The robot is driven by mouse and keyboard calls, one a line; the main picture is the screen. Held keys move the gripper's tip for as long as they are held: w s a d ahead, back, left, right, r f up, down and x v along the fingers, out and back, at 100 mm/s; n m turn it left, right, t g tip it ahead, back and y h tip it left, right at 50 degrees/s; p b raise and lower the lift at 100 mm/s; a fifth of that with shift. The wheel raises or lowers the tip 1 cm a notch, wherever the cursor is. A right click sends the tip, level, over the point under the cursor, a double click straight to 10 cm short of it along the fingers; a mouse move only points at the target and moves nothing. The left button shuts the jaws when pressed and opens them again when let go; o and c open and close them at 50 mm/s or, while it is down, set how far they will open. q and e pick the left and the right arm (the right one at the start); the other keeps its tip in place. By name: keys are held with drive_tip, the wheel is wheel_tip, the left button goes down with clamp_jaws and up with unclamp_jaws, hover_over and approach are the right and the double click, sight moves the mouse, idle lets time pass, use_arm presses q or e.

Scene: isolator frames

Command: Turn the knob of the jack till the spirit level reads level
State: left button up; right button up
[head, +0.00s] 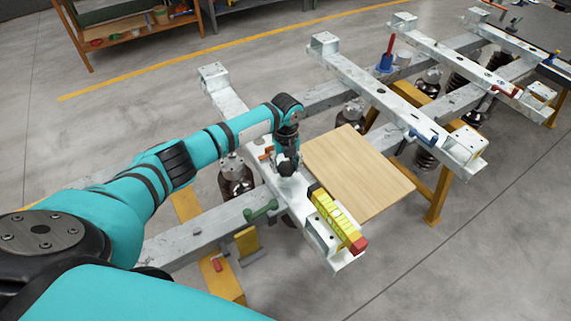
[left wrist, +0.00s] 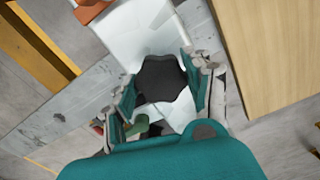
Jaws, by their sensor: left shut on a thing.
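The spirit level (head: 337,217), a yellow bar with a red end, lies along the near end of the pale metal crossbeam (head: 345,262). Its bubble is too small to read. My left gripper (head: 287,168) points down over the same beam, behind the level. In the left wrist view a black lobed knob (left wrist: 160,80) sits between the two fingers of my left gripper (left wrist: 161,88), which are shut on it from both sides. In the head view the gripper largely hides the knob. The jack's body cannot be made out. My right gripper is out of view.
A wooden board (head: 358,172) lies right of my left gripper, close to it. A green clamp (head: 262,211) is at the rail left of the level. More crossbeams (head: 365,88) stand beyond, with a blue-and-red tool (head: 386,60). Open floor lies at the lower right.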

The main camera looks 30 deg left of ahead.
sight(286, 166)
use_arm(q)
drive_tip(key=shift+s+d+f, duration=0.1)
drive_tip(key=shift+s+f, duration=0.15)
drive_tip(key=shift+f, duration=0.05)
drive_tip(key=o, duration=0.8)
drive_tip(key=shift+c, duration=0.2)
drive_tip(key=o, duration=0.4)
drive_tip(key=shift+w, duration=0.15)
drive_tip(key=shift+w+r, duration=0.1)
drive_tip(key=shift+r, duration=0.35)
wheel_tip(286, 166, up, 11)
drive_tip(key=shift+r, duration=0.2)
drive_tip(key=shift+f, duration=0.1)
